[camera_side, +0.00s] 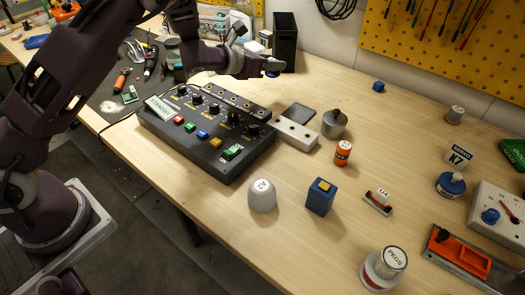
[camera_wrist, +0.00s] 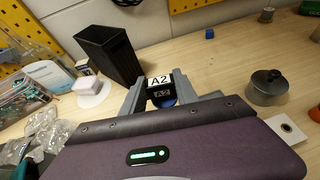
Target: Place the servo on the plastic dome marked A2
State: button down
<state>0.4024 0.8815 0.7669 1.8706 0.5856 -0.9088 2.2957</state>
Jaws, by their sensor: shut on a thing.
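My gripper (camera_wrist: 162,92) is shut on a dark block (camera_wrist: 162,95) that fits the servo. A white label reading A2 (camera_wrist: 158,80) shows at its upper edge, and its dark face also bears small lettering. A round blue thing (camera_wrist: 168,103) shows just under the block; it fits the dome, and I cannot tell whether the two touch. In the side view this blue thing (camera_side: 272,73) shows just below my gripper (camera_side: 262,68), near the back of the bench. My wrist hides most of the block there.
A tall black bin (camera_side: 285,40) stands close behind my gripper. A black control box (camera_side: 205,130) lies in front. A grey metal pot (camera_side: 334,124), a white block (camera_side: 297,134), a pale domed cup (camera_side: 262,195) and a blue box (camera_side: 321,196) stand to the right.

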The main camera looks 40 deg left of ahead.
jog(key=s+d+m+g+h, duration=0.2)
jog(key=s+d+m+h, duration=0.35)
jog(key=d, duration=0.55)
notch_tip(320, 180, up, 7)
jog(key=m+g+h, duration=0.5)
jog(key=m+g, duration=1)
jog(key=g, duration=0.1)
send_over(260, 183)
jog(key=w, duration=0.1)
jog(key=shift+g, duration=0.3)
jog(key=f, duration=0.6)
jog(key=s+f, duration=0.1)
jog(key=f, duration=0.2)
jog(key=shift+f, duration=0.55)
jog(key=c, duration=0.9)
grip_release()
jog(key=shift+f, duration=0.1)
